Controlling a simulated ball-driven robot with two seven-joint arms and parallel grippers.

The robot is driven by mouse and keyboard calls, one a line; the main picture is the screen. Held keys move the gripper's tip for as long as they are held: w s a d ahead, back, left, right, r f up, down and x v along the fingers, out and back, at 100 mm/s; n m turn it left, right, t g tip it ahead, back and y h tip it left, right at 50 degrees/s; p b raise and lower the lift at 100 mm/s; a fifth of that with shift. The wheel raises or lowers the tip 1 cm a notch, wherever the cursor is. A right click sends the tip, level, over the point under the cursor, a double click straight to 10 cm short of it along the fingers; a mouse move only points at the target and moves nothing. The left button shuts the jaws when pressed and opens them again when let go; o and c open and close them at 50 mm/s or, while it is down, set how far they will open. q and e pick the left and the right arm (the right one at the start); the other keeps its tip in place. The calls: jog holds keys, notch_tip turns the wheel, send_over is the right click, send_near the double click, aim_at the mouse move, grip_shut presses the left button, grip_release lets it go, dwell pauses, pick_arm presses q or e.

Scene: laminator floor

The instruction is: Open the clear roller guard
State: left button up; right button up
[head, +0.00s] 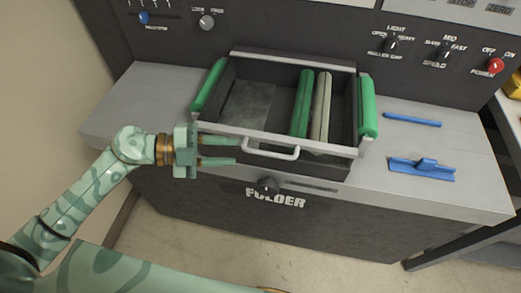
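The clear roller guard (325,147) covers the dark roller bay on the machine. Its see-through panel is hard to make out; its pale front bar lies along the bay's front edge, so it looks down. A white handle (272,154) sticks out from the front bar. My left gripper (238,151) is open at the left end of the handle, with its two fingers pointing right. The fingers look apart with nothing between them; I cannot tell whether they touch the handle. My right gripper is out of view.
A blue rod (412,120) and a blue tool (422,170) lie on the grey top at right.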

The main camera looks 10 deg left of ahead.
aim_at(254, 152)
pick_arm(q)
jog(key=x, duration=0.8)
jog(key=shift+w+d, duration=0.1)
jog(key=shift+d, duration=0.15)
grip_shut()
